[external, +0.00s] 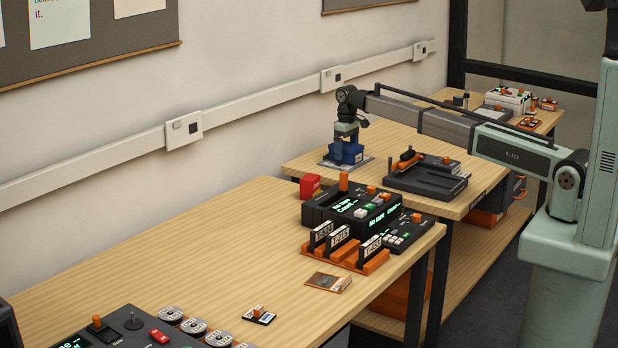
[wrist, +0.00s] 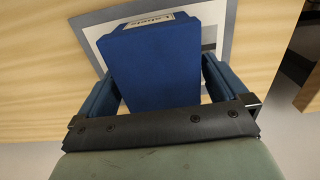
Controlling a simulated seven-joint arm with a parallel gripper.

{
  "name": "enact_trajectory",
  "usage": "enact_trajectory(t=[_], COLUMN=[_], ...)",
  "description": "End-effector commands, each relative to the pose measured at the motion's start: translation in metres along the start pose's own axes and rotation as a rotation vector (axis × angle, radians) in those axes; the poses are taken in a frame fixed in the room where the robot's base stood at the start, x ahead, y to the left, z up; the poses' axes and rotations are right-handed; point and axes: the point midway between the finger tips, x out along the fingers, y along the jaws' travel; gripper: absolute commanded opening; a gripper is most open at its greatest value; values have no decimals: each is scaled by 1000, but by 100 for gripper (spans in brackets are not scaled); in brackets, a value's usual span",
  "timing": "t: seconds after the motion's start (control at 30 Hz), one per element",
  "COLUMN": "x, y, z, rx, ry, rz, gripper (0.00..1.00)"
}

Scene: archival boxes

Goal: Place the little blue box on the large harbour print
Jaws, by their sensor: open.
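The little blue box (wrist: 155,65), with a white label on its upper edge, rests on or just above the large harbour print (wrist: 88,22). The print is a flat sheet with a grey border and white inner margin; its middle is mostly hidden by the box. My gripper (wrist: 162,82) is open, with one blue finger on each side of the box and small gaps showing. In the external view, my gripper (external: 346,143) points down at the blue box (external: 348,157) over the print (external: 327,163) on the far table.
A black tray device (external: 425,180) stands to the right of the print. A red container (external: 310,185) and a black console (external: 350,208) stand on the nearer table. Bare wood (wrist: 40,80) lies left of the print in the wrist view.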

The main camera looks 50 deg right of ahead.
Motion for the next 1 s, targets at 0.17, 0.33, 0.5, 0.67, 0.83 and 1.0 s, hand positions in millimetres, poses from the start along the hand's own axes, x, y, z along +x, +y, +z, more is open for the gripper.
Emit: enact_trajectory(t=[0.17,0.33,0.5,0.67,0.83,1.0], x=[-27,-60,-88,-106,-115,-117], y=[0,0,0,0,0,0], z=[-1,-1,-1,-1,0,0], rx=[0,0,0,0,0,0], ry=[2,2,2,1,0,0], rz=[0,0,0,0,0,0], gripper=[100,100,100,100,100,100])
